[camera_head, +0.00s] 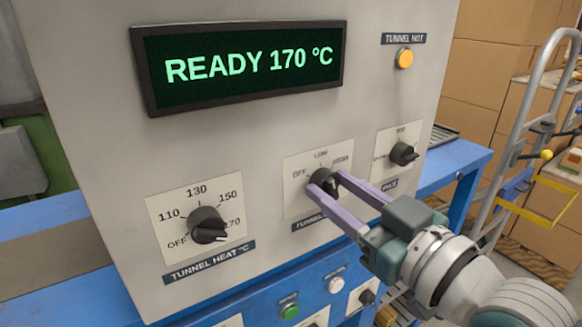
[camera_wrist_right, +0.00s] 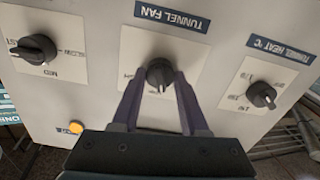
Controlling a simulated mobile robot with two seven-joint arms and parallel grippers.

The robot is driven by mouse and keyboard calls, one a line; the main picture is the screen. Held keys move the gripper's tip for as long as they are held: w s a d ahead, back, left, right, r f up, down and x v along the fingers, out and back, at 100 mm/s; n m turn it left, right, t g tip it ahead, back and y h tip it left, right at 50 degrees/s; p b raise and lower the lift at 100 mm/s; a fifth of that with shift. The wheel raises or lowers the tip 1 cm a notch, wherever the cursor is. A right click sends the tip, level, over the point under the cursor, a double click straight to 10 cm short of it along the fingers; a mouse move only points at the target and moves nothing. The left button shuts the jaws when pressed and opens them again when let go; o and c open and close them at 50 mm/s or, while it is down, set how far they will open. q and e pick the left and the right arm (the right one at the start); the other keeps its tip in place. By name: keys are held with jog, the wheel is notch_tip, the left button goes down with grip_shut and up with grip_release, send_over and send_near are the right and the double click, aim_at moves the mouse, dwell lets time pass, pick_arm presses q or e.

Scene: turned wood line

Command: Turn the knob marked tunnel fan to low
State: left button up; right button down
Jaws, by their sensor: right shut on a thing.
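The black tunnel fan knob (camera_head: 321,180) sits on a white plate marked OFF, LOW at the top and a third, partly covered word at the right. In the right wrist view the same knob (camera_wrist_right: 159,72) is under an upside-down TUNNEL FAN label (camera_wrist_right: 172,14). Its white line points down there, roughly toward the LOW side of the panel; the exact mark cannot be read. My right gripper (camera_head: 332,184) is shut on the knob, one purple finger on each side; in the right wrist view the fingertips (camera_wrist_right: 160,80) flank it. My left gripper is not in view.
The tunnel heat knob (camera_head: 207,226) is left of it, pointing to 170. A third knob (camera_head: 402,154) is close on the right. A display (camera_head: 240,66) reads READY 170 °C, and the amber TUNNEL HOT lamp (camera_head: 404,58) is above right. Buttons sit below.

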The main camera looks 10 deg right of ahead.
jog(key=shift+m, duration=1.9)
jog(key=shift+c, duration=2.1)
grip_release()
jog(key=v, duration=1)
jog(key=shift+p, duration=0.4)
